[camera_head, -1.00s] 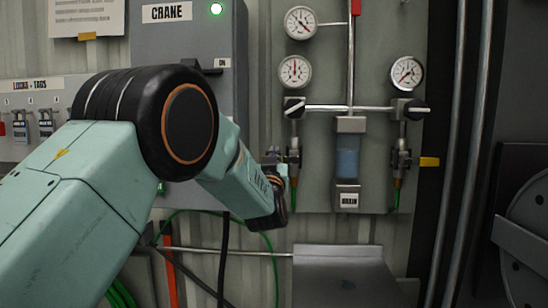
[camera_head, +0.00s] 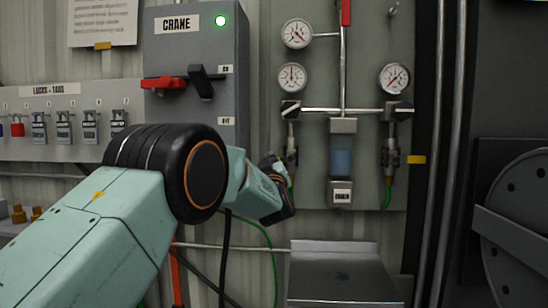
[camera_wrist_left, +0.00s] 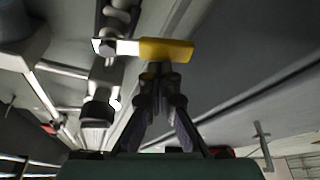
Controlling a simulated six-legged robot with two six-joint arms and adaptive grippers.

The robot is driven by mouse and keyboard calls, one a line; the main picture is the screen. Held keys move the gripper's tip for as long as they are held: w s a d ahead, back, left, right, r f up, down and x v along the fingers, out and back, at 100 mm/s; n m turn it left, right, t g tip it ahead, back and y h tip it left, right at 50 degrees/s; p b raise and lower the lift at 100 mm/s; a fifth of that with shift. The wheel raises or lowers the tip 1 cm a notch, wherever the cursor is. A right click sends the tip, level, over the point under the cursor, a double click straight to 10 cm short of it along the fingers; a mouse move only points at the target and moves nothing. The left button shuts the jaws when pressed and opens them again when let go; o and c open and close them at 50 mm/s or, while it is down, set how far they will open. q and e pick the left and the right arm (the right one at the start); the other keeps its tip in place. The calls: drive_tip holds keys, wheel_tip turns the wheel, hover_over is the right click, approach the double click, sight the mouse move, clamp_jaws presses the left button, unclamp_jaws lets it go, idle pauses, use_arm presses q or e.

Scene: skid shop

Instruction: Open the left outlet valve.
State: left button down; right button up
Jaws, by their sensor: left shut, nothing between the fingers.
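The left outlet valve (camera_head: 290,153) sits on the left pipe of the gauge panel, below a black knob. My left gripper (camera_head: 274,166) is at its left and covers part of it in the head view. In the left wrist view, the valve's yellow lever (camera_wrist_left: 166,50) sticks out to the right from the metal stem. The shut, empty fingers (camera_wrist_left: 161,76) have their tips at the lever's lower edge; I cannot tell whether they touch. My right gripper is not in view.
The matching right valve (camera_head: 391,155) has a yellow lever (camera_head: 416,159) pointing right. A clear bowl (camera_head: 341,158) hangs between the two pipes. A crane box (camera_head: 195,60) with a red handle and padlocks (camera_head: 63,126) are at the left. A grey shelf (camera_head: 341,270) juts out below.

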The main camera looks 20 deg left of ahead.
use_arm(q)
drive_tip(key=w+d+f+n+g+y, duration=0.1)
drive_tip(key=d+f+n+g, duration=0.2)
drive_tip(key=n, duration=1.2)
drive_tip(key=shift+w+d+f+g, duration=0.25)
drive_tip(key=shift+d+f+g, duration=0.05)
drive_tip(key=shift+f+g, duration=0.75)
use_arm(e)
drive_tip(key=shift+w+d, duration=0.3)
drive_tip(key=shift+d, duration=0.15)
